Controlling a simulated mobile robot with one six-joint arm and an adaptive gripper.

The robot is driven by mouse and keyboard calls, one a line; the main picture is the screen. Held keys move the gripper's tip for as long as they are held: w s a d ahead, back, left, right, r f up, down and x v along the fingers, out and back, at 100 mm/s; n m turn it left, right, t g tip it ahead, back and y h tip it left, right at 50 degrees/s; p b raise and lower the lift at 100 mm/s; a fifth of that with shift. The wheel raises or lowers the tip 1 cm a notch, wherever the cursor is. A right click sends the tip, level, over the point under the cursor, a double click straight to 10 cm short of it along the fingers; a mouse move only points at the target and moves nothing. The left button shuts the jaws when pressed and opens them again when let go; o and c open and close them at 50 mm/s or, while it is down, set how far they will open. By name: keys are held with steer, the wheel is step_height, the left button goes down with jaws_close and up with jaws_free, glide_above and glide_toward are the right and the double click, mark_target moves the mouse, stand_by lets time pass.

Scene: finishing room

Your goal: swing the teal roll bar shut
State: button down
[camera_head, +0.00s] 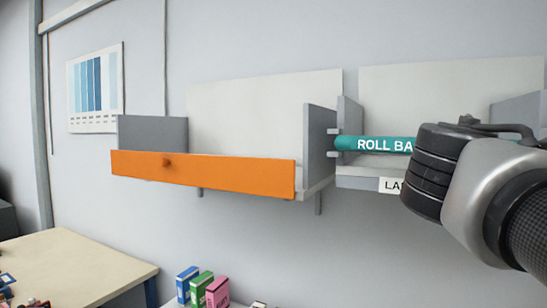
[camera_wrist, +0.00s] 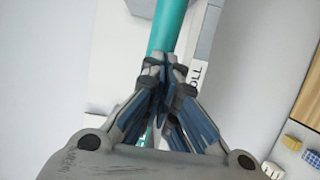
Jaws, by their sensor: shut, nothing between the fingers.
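The teal roll bar (camera_head: 345,143), lettered "ROLL BA" where it shows, runs level across the front of the right-hand wall shelf in the head view. Its left end lies by the grey bracket; its right part is hidden behind my arm, so I cannot tell whether it is fully shut. In the wrist view the bar (camera_wrist: 168,28) runs up from behind my gripper (camera_wrist: 164,66). The fingers are shut with nothing between them, and their tips overlap the bar in the picture. I cannot tell whether they touch it. The head view hides the fingers behind my wrist.
An orange bar (camera_head: 230,174) with a knob crosses the front of the left shelf. A grey side panel (camera_head: 320,147) stands between the shelves. Small coloured boxes (camera_head: 203,289) stand below, and a pale table (camera_head: 75,268) is at lower left.

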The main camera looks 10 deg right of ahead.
steer(key=x, duration=0.9)
steer(key=shift+s+d, duration=0.2)
steer(key=shift+d, duration=0.05)
